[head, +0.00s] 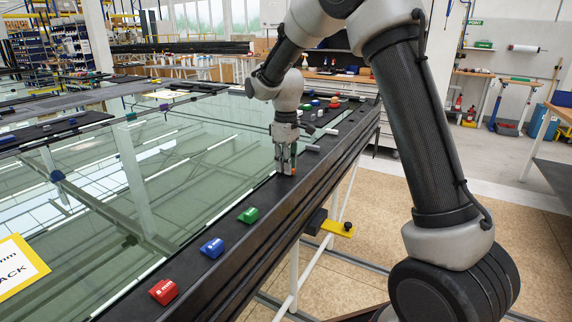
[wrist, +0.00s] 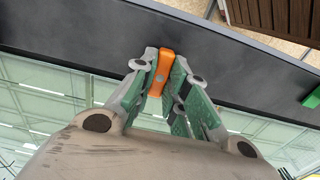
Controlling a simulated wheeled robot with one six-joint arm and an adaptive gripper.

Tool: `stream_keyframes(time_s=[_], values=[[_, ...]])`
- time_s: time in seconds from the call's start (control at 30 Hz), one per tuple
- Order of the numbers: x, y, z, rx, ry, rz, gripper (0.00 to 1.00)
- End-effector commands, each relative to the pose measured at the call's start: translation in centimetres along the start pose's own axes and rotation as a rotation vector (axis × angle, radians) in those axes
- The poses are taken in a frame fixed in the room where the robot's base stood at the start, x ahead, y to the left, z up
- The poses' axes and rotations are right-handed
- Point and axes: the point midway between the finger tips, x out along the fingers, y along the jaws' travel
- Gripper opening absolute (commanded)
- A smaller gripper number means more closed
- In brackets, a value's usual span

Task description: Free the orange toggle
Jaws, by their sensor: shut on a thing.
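The orange toggle (wrist: 161,72) is between my fingertips in the wrist view, against the dark frame rail. In the head view my gripper (head: 287,165) points down at the rail of the glazed frame (head: 253,235). Only a sliver of orange shows there between the fingers. I cannot tell whether the toggle still touches the rail.
A green block (head: 248,215), a blue block (head: 212,247) and a red block (head: 164,291) sit along the near rail. Small coloured parts and grey handles lie farther along it. A yellow bracket (head: 338,228) juts from the frame's right side. Brown floor to the right is open.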

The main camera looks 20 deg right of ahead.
Motion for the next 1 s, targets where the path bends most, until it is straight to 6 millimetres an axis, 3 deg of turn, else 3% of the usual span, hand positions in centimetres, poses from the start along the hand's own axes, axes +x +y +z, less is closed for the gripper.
stream_keyframes(time_s=[0.43, 1.0], values=[[-0.04, 0.02, -0.01, 0.131, 0.001, 0.001, 0.0], [-0.07, 0.04, -0.02, 0.649, 0.001, 0.001, 0.0]])
